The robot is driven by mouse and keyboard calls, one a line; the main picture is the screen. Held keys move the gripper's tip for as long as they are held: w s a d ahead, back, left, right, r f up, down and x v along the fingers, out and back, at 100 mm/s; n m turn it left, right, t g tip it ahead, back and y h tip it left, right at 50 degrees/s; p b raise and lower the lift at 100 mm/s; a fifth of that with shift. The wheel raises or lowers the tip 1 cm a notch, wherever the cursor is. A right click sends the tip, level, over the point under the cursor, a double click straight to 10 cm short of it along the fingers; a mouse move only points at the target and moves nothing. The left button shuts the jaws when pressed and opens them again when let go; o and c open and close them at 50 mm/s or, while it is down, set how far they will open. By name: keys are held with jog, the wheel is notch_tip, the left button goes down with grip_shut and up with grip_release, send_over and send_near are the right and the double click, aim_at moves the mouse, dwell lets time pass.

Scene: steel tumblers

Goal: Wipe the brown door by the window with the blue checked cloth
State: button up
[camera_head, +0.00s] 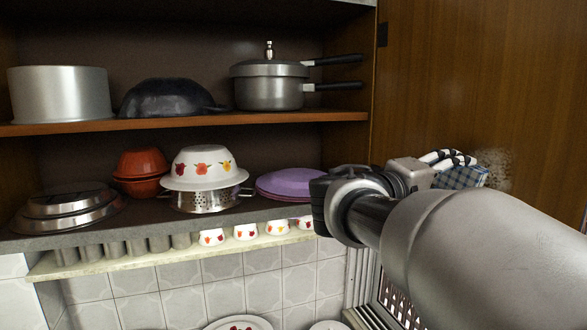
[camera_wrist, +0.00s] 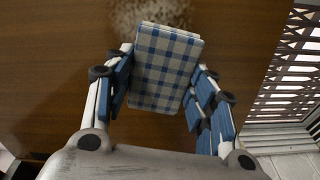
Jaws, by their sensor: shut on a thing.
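The brown door (camera_head: 440,95) fills the right of the head view, and its wood face (camera_wrist: 65,70) also shows in the wrist view. A dark speckled smudge (camera_head: 497,168) marks the door. It shows at the top of the wrist view (camera_wrist: 160,14) too, just beyond the cloth. My gripper (camera_head: 450,160) is shut on the folded blue checked cloth (camera_head: 460,177), which sits between its fingers in the wrist view (camera_wrist: 165,65). The cloth is close to the door beside the smudge. I cannot tell whether it touches the door.
An open cupboard stands at the left, with a pressure cooker (camera_head: 270,85), a steel pot (camera_head: 60,94), bowls (camera_head: 202,165) and purple plates (camera_head: 288,184) on its shelves (camera_head: 200,122). A window grille (camera_wrist: 292,75) is at the right of the wrist view.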

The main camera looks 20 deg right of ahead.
aim_at(472, 183)
jog(key=shift+x, duration=1)
dwell(0.4)
jog(key=shift+b, duration=0.3)
jog(key=shift+s+f+b, duration=0.15)
jog(key=shift+s+b, duration=0.4)
jog(key=shift+s+d+b, duration=0.15)
jog(key=shift+s+b, duration=0.25)
jog(key=shift+s, duration=0.3)
jog(key=shift+s+d+b, duration=0.15)
jog(key=shift+s+b, duration=0.25)
jog(key=shift+s, duration=0.25)
jog(key=shift+s+d+b, duration=0.3)
jog(key=shift+s+b, duration=0.35)
jog(key=shift+s, duration=0.25)
jog(key=shift+s+d+b, duration=0.3)
jog(key=shift+s+b, duration=0.35)
jog(key=shift+s, duration=0.25)
